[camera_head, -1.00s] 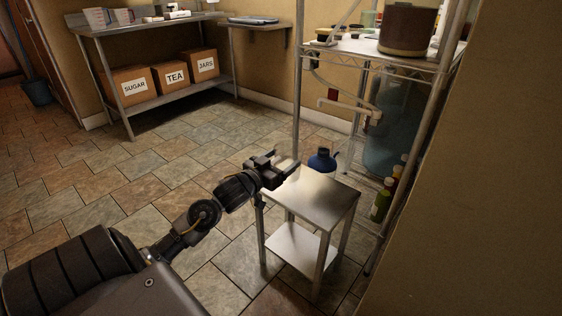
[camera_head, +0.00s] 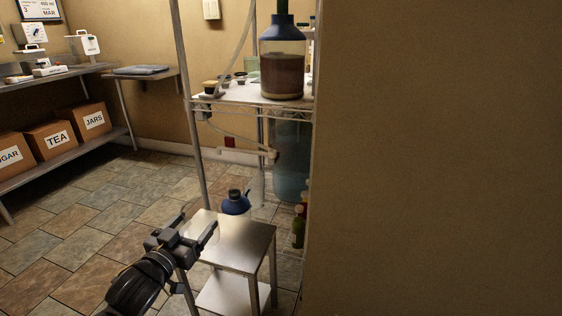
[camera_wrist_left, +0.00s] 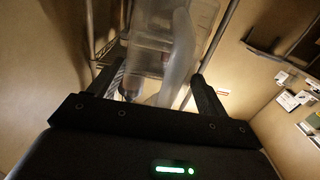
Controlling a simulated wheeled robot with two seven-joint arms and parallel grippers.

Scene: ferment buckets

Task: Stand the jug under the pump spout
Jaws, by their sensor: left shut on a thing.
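My left gripper (camera_head: 198,230) is just above the left edge of the small steel stool (camera_head: 246,240). In the left wrist view, a pale translucent thing that looks like the jug (camera_wrist_left: 146,45) fills the space between the fingers (camera_wrist_left: 155,88), with a curved, handle-like part. In the head view it is too clear to make out. A pale pipe (camera_head: 240,145) with a short end fitting, which may be the pump spout, hangs under the rack's top shelf, behind and above the stool. My right gripper is out of view.
A blue-capped container (camera_head: 236,203) stands behind the stool. The wire rack (camera_head: 190,125) carries a carboy of brown liquid (camera_head: 283,72); a large bluish vessel (camera_head: 291,160) is below. Bottles (camera_head: 299,226) stand low at right. A wall (camera_head: 440,160) closes off the right side.

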